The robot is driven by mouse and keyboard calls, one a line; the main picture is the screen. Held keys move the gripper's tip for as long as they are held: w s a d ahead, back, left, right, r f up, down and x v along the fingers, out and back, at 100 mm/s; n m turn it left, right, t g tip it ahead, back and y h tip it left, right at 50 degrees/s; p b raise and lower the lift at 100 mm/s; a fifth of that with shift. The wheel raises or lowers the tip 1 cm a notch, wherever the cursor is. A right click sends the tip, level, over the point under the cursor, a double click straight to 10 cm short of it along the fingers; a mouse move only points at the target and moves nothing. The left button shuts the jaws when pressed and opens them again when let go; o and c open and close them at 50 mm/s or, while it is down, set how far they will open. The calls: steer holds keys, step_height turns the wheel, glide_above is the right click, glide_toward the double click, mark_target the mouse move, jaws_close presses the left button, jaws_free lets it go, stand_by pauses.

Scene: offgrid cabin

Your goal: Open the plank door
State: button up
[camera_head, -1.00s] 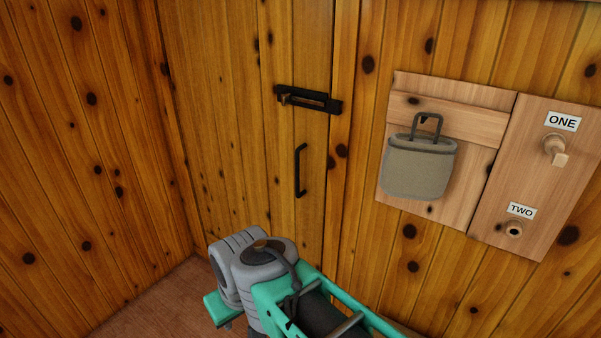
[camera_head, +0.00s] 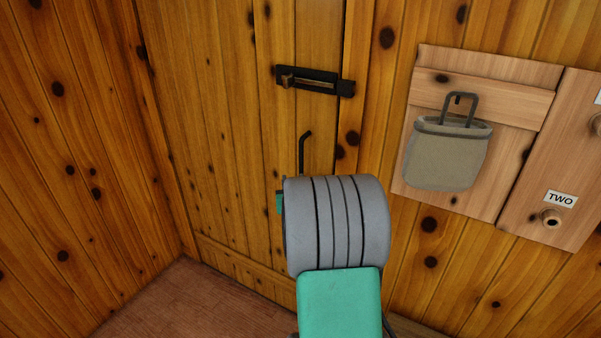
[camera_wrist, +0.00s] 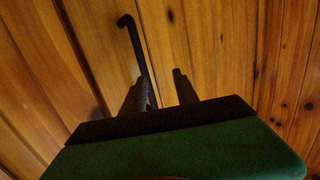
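The plank door (camera_head: 225,150) is shut, of vertical knotty planks, left of centre in the head view. A black sliding bolt (camera_head: 312,80) is mounted high near its right edge. A black bar handle (camera_head: 304,150) is below the bolt; my arm hides its lower part. In the wrist view the handle (camera_wrist: 136,45) runs down just beside the inner side of the left finger; I cannot tell whether they touch. My gripper (camera_wrist: 160,88) points at the door with its two fingers apart, open. The fingers are hidden in the head view.
A pale board with a grey-beige bag (camera_head: 446,155) on a hook is on the wall right of the door. Beside it is a panel with wooden pegs and a "TWO" label (camera_head: 561,198). A plank wall (camera_head: 70,150) meets the door side at left. The floor (camera_head: 190,300) below is clear.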

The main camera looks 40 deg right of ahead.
mark_target(302, 167)
steer(key=shift+m+h, duration=0.3)
steer(key=shift+h, duration=0.4)
steer(key=w+d, duration=0.1)
steer(key=d, duration=0.1)
steer(key=w+d+p, duration=0.1)
steer(key=w+d, duration=0.1)
steer(key=d, duration=0.1)
steer(key=w+d, duration=0.2)
steer(key=shift+d, duration=0.15)
steer(key=shift+r, duration=0.1)
steer(key=shift+c, duration=0.4)
jaws_close()
